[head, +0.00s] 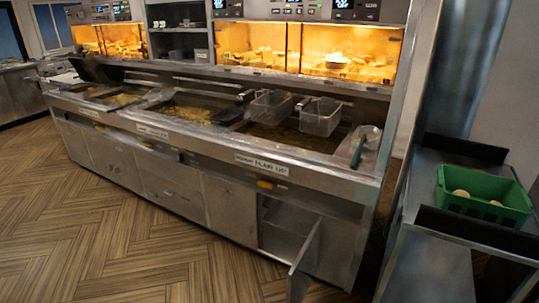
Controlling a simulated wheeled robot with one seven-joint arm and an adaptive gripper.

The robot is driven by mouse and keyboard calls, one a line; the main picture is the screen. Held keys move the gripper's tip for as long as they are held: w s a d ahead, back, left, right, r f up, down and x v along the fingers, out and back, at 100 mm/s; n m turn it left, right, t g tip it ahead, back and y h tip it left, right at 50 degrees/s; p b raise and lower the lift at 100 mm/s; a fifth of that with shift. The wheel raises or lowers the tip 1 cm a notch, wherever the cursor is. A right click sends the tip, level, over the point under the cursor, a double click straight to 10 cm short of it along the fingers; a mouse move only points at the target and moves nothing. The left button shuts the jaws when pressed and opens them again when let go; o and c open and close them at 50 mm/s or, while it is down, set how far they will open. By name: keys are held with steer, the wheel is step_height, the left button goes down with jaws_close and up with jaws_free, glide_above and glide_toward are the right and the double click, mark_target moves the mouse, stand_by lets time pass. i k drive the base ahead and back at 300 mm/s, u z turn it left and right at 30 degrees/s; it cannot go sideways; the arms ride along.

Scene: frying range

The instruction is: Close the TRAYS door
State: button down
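A metal cabinet door (305,262) stands swung open at the lower right end of the frying range, jutting out over the floor. Its lower end reaches close to the bottom edge of the picture. Behind it, the cabinet compartment (283,238) is open and looks empty where I can see in; its right part is hidden by the door. I cannot read a TRAYS label on this door. The other doors (158,195) along the range front look shut. My gripper is not in view.
The range front (200,155) runs diagonally, with fryer baskets (320,116) on top. A dark metal stand (430,265) with a green crate (484,196) is at the right, near the open door. Wooden floor (110,250) is clear at the left and front.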

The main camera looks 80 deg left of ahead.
mark_target(301, 274)
steer(key=u, duration=2.5)
steer(key=k, duration=0.35)
steer(key=z, duration=0.55)
steer(key=i, duration=0.25)
steer(key=z, duration=0.1)
